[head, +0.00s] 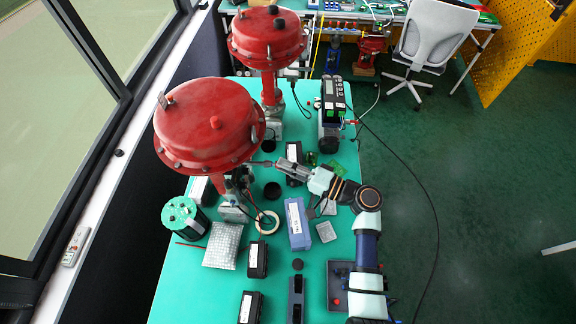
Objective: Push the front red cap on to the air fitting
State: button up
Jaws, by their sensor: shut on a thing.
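My gripper (272,164) reaches in from the right, its slim fingers pointing left, close to the lower right rim of the front red valve actuator (200,118). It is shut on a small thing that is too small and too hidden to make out. I cannot tell a red cap at the fingertips. A small red piece (337,301) lies in the dark tray at the bottom right. The air fitting cannot be picked out. Metal and black parts of the front valve (235,182) show below the actuator, which hides much of them.
A second red actuator (268,38) stands behind. A black device (332,100) is at the back right of the green bench (180,290). A teal-topped canister (184,216), bubble wrap (223,245), a tape ring (266,220), a blue box (297,224) and a tray (340,268) crowd the front.

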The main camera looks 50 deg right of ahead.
jog(key=shift+w+a, duration=0.2)
jog(key=shift+w, duration=0.05)
jog(key=o, duration=0.7)
jog(key=shift+o, duration=0.2)
jog(key=v, duration=1.2)
